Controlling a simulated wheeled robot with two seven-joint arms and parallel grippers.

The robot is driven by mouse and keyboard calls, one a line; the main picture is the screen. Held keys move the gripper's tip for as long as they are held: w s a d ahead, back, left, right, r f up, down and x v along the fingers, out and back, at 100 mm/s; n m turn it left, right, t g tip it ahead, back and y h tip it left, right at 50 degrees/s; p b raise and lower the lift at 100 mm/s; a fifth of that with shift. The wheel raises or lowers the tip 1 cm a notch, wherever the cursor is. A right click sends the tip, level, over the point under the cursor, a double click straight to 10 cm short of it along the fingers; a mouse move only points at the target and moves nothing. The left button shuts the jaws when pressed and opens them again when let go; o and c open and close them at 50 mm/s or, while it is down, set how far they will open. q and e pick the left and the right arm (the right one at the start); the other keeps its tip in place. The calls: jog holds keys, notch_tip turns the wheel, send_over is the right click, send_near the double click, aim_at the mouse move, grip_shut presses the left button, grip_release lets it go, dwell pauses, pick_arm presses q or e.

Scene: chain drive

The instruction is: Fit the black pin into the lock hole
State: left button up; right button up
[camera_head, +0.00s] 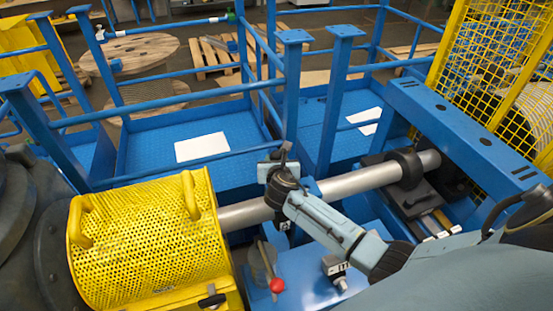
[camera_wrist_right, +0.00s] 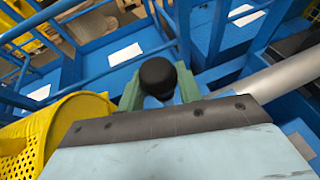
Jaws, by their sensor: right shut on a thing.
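The black pin (camera_wrist_right: 158,75) shows in the right wrist view as a round black knob between the two green-grey fingers of my right gripper (camera_head: 279,168). The gripper is shut on it. In the head view the gripper is above and beside the grey shaft (camera_head: 350,182), near the middle of the picture. The pin's lower part is hidden by the gripper and wrist. I cannot make out the lock hole in either view; my right arm covers part of the blue frame there. My left gripper is not in view.
A yellow perforated guard (camera_head: 150,245) stands left of the gripper. A red-knobbed lever (camera_head: 277,285) rises from the blue plate below. Blue railings (camera_head: 291,90) stand close behind. A black bearing block (camera_head: 405,168) carries the shaft at right.

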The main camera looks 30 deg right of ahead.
jog(key=shift+r+p, duration=0.1)
jog(key=shift+p, duration=0.2)
dwell(0.5)
jog(key=shift+f+b, duration=3)
jog(key=shift+f, duration=1.1)
jog(key=o, duration=1.1)
jog(key=shift+o, duration=0.2)
jog(key=shift+s, duration=0.1)
jog(key=p+v, duration=0.2)
jog(key=v, duration=1.1)
jog(key=shift+a, duration=0.1)
